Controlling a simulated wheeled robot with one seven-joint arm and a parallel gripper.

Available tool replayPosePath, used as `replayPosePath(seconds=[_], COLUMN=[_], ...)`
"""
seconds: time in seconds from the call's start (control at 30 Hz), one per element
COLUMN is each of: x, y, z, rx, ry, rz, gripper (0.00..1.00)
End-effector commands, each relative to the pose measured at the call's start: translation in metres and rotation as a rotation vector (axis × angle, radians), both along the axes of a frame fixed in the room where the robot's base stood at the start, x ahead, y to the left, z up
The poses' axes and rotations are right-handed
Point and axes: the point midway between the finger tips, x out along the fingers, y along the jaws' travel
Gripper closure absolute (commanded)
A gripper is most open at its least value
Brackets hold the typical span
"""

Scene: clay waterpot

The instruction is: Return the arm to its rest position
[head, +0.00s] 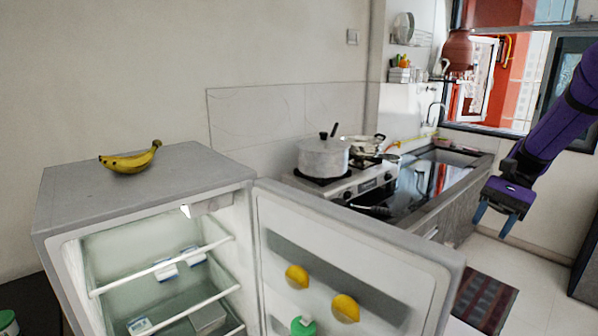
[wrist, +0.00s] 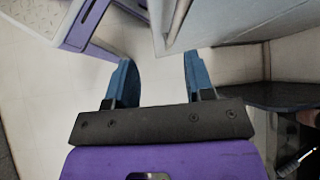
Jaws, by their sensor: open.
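My gripper (head: 494,222) hangs at the right side of the head view, on my purple arm, with its blue fingers pointing down. It is to the right of the open fridge door and in front of the counter. In the wrist view my gripper (wrist: 158,80) shows both blue fingers spread apart. Nothing is between them except a view of the pale floor. The upper part of my arm runs out of the head view at the right edge.
A small fridge (head: 150,200) stands open with bananas (head: 130,160) on top. Its door (head: 350,250) swings toward the right and holds lemons. A pot (head: 323,157) sits on the stove beside the sink counter (head: 440,205).

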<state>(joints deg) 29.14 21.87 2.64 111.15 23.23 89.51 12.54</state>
Motion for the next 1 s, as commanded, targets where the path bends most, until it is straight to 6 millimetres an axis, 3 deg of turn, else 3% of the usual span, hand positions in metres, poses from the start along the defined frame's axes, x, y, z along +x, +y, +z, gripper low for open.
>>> replayPosePath(seconds=[0.1,0.4,0.7,1.0], x=[-0.015,-0.060,-0.111,-0.164], y=[0.022,0.067,0.100,0.122], z=[0.025,0.069,0.099,0.116], rx=[-0.080,-0.261,-0.419,-0.557], ry=[-0.087,-0.310,-0.552,-0.811], rz=[0.065,0.221,0.375,0.522], gripper=[0.52,0.52,0.52,0.52])
